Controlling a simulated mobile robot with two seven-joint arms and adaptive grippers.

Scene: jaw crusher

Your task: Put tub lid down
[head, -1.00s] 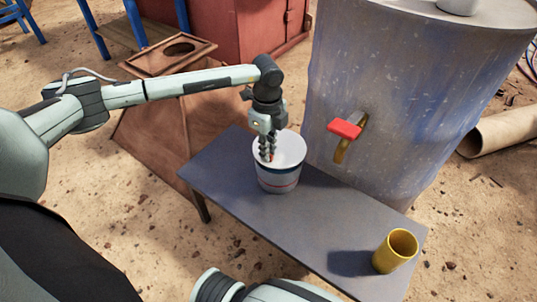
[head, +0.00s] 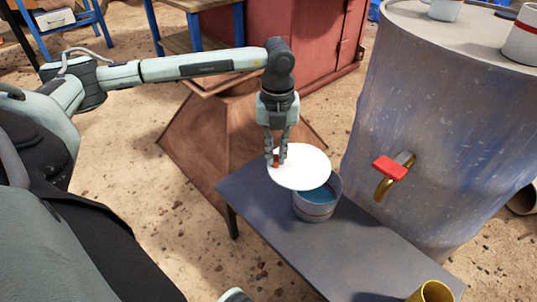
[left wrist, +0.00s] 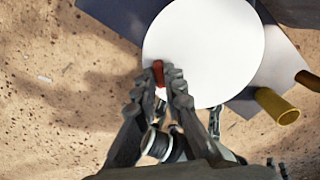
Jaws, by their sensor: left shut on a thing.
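The tub lid (head: 305,167) is a flat white disc with a small red handle (head: 276,160). My left gripper (head: 276,155) is shut on the handle and holds the lid raised, above and to the left of the tub. The lid (left wrist: 205,50) also fills much of the left wrist view, with the red handle (left wrist: 158,73) between the fingers. The tub (head: 316,205) stands upright on the grey bench, with blue showing inside its open top. The lid hides part of the tub's rim. My right gripper is not in view.
The narrow grey bench (head: 270,222) has bare room in front of the tub. A yellow cup (head: 430,292) stands at its near end. A large metal drum (head: 440,130) with a red-handled tap (head: 390,168) stands right of the bench. A brown wooden box (head: 210,125) is behind.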

